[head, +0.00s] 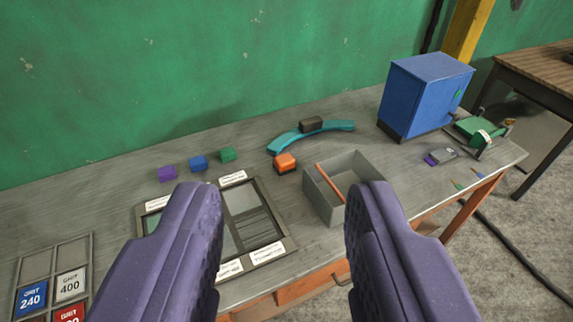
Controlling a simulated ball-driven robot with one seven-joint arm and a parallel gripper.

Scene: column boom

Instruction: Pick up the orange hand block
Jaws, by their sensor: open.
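The orange hand block (285,162) sits on the grey workbench, behind the grey open box and in front of the teal curved piece. It has an orange top and a darker lower part. My gripper (284,215) is open and empty, its two purple fingers wide apart in the foreground. The block shows in the gap between the fingers, farther off, and nothing touches it. The left finger hides part of the framed tray, and the right finger hides a corner of the grey box.
A grey box (313,190) with an orange divider stands just in front of the block. Behind it lies a teal curved piece (285,141) bearing a dark block (311,124). Purple (166,173), blue (198,163) and green (228,154) blocks sit left. A blue cabinet (420,95) stands right.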

